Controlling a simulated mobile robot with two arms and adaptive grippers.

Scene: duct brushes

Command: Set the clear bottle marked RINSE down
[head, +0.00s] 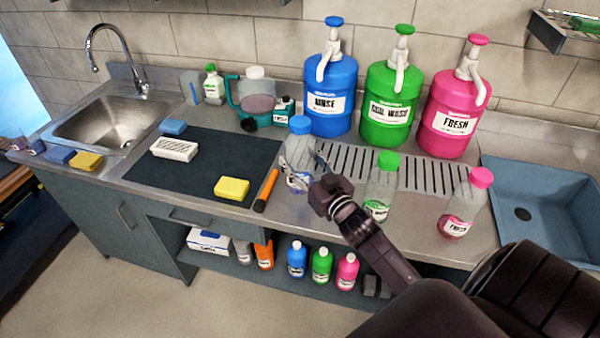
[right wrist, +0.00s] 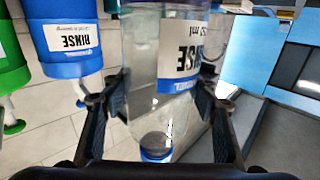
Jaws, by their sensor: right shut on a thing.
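The clear bottle marked RINSE (head: 299,149) has a blue cap and a white label with blue. It stands roughly upright at the left end of the slotted drain grate, in front of the big blue RINSE jug (head: 331,85). My right gripper (head: 304,165) is shut around its body. In the right wrist view, the bottle (right wrist: 160,65) appears upside down between the two fingers, cap toward the bottom of the picture. Whether its base touches the counter cannot be told. My left gripper is not in view.
A green-capped bottle (head: 380,188) and a pink-capped bottle (head: 464,205) stand to the right. Green (head: 391,95) and pink (head: 455,112) jugs stand behind. An orange-handled tool (head: 266,190) and a yellow sponge (head: 231,188) lie left, by the dark mat (head: 205,165).

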